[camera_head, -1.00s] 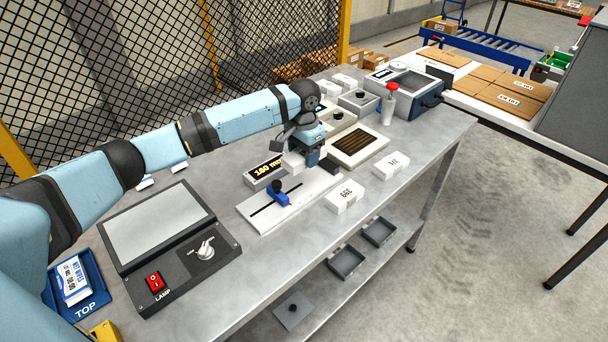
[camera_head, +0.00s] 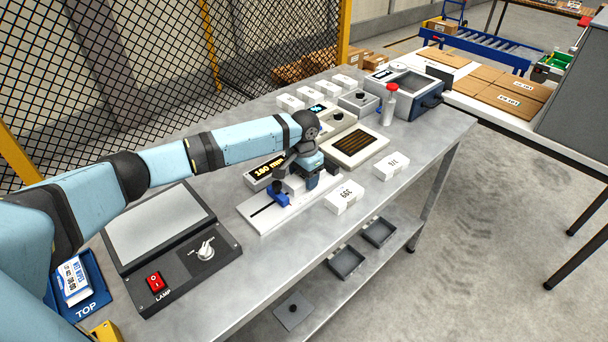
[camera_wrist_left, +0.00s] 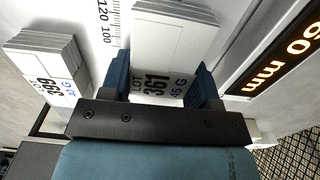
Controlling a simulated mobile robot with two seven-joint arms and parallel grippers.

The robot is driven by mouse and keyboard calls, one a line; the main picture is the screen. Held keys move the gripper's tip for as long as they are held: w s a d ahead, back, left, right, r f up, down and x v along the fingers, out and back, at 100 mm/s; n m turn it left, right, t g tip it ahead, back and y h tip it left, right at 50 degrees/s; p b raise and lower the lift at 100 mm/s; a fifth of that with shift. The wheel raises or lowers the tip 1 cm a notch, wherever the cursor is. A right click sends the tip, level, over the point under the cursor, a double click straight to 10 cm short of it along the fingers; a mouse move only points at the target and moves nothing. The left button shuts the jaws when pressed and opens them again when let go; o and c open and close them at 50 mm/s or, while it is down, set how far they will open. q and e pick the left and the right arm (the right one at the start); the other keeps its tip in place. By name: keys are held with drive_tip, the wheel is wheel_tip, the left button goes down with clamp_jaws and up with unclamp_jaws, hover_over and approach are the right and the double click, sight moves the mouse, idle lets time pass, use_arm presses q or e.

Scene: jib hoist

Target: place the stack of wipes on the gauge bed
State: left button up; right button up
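The gripper mostly hides this stack in the head view. Whether the stack touches the bed I cannot tell. My right gripper is not in view.
The gauge display (camera_head: 266,172) reads 160 mm behind the bed. White stacks (camera_head: 344,197) and (camera_head: 391,176) stand close on the right. A lamp box (camera_head: 170,240) is on the left, beside a blue TOP tray (camera_head: 90,306).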

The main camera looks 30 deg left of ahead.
use_arm(q)
drive_tip(key=o, duration=0.4)
drive_tip(key=shift+r, duration=0.1)
wheel_tip(320, 180, up, 12)
idle(0.4)
drive_tip(key=shift+r, duration=0.2)
